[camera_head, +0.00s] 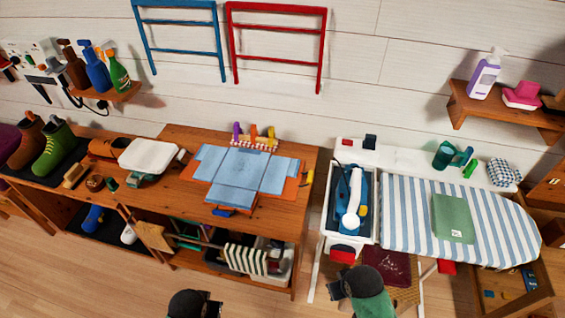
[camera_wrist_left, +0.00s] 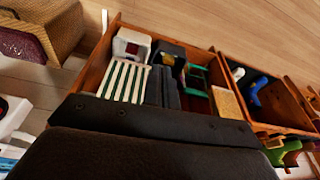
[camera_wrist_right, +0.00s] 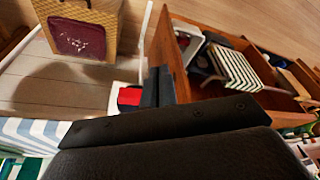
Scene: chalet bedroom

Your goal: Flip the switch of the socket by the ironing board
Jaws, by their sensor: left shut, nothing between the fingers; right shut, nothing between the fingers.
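The ironing board (camera_head: 408,225) has a blue-and-white striped cover and stands at the right in the head view. A folded green cloth (camera_head: 453,218) lies on it, and a white-and-blue iron (camera_head: 352,205) stands in the tray (camera_head: 327,238) at its left end. Small red (camera_head: 342,144) and black (camera_head: 370,141) pieces sit on the white ledge behind it; I cannot tell whether either is the socket or its switch. My left gripper (camera_head: 212,308) is shut and empty before the wooden bench. My right gripper (camera_head: 337,290) is shut and empty, low in front of the iron's tray.
The wooden bench (camera_head: 305,168) with a folded blue shirt (camera_head: 240,172) fills the middle. Wall sockets (camera_head: 40,50) with cords are at far left beside a bottle shelf (camera_head: 120,95). A wall shelf (camera_head: 470,105) overhangs the board's right side. Floor (camera_head: 130,285) is clear in front.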

